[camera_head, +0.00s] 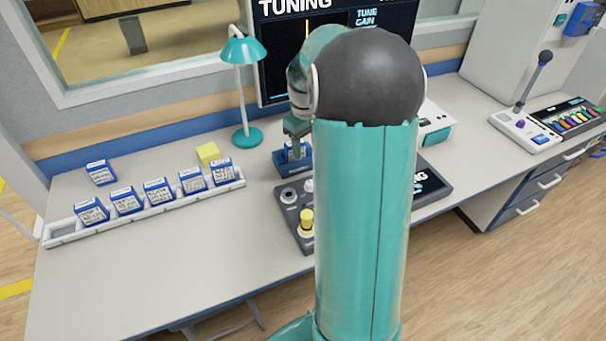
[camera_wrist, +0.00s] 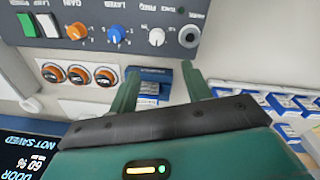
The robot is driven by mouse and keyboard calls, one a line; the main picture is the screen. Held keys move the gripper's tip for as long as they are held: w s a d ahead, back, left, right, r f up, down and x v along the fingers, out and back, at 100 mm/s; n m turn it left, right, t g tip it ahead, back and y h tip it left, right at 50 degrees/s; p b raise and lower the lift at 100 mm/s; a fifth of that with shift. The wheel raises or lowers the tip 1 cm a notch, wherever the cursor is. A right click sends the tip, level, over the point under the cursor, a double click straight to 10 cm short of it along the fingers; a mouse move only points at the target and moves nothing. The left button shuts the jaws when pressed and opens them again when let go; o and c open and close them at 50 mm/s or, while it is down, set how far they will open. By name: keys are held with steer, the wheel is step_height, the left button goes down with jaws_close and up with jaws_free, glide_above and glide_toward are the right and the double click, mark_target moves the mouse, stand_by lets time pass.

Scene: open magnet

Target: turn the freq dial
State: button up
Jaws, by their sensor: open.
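The freq dial (camera_wrist: 156,37) is a round white knob on a dark grey panel, under an upside-down FREQ label in the wrist view. It sits beyond my gripper's fingertips, apart from them. My gripper (camera_wrist: 162,75) is open, its two green fingers spread. A dark blue block (camera_wrist: 150,80) shows between and beyond the fingers; I cannot tell whether they touch it. In the head view my gripper (camera_head: 297,130) is over the blue block (camera_head: 293,160) behind the panel (camera_head: 296,234). My arm hides much of the panel.
Beside the freq dial are a blue knob (camera_wrist: 117,33), an orange knob (camera_wrist: 77,31) and a socket (camera_wrist: 190,37). A rack (camera_head: 70,229) of labelled blue-and-white boxes lies left. A teal lamp (camera_head: 247,136) and a monitor (camera_head: 285,50) stand behind. The front left desk is clear.

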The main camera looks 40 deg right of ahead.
mark_target(309, 182)
steer(key=f, duration=0.9)
steer(key=d+f, duration=0.1)
steer(key=f, duration=0.4)
steer(key=shift+d+f, duration=0.1)
steer(key=shift+f, duration=0.15)
steer(key=c, duration=1)
